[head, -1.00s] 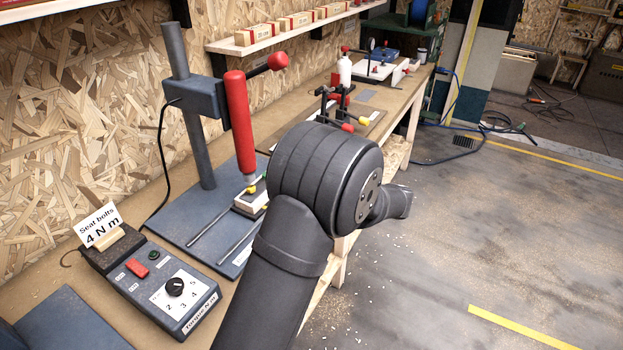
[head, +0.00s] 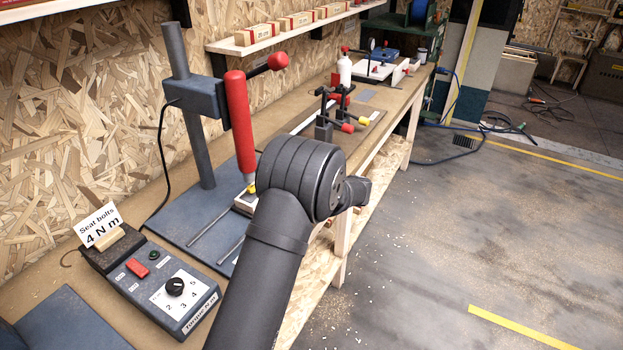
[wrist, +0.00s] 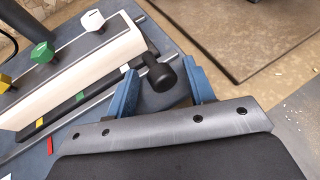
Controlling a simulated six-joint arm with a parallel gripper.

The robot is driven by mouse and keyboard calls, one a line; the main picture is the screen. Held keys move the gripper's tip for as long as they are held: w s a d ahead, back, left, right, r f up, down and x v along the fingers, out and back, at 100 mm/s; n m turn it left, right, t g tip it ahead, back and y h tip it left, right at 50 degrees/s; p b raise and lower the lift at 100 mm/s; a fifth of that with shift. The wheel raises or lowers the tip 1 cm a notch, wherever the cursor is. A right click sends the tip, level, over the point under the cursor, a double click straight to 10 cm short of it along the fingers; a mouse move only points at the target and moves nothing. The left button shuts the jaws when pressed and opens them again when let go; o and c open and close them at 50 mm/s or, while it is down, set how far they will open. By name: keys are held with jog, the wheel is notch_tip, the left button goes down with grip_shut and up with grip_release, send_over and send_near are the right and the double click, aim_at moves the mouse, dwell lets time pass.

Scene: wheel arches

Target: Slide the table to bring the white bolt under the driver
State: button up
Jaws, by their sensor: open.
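In the wrist view the sliding table (wrist: 85,65) is a long pale block carrying a white bolt (wrist: 93,20), a green bolt (wrist: 42,52) and a yellow bolt (wrist: 5,82). A black knob (wrist: 162,77) sticks out from its near side. My gripper (wrist: 160,74) is open, one blue finger on each side of the knob; I cannot tell whether either touches it. In the head view the red driver (head: 240,125) stands over the table (head: 243,205), with a yellow bolt (head: 251,188) near its tip. My arm hides the gripper and the other bolts there.
Two rails (head: 208,214) run along the blue base plate. A torque box (head: 165,285) with a "4 N m" card stands front left. Clamps (head: 335,120) stand farther along the bench.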

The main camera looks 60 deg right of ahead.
grip_shut()
jog(key=a, duration=1.4)
jog(key=shift+a+f, duration=0.1)
jog(key=shift+a, duration=0.1)
grip_release()
jog(key=shift+a, duration=0.1)
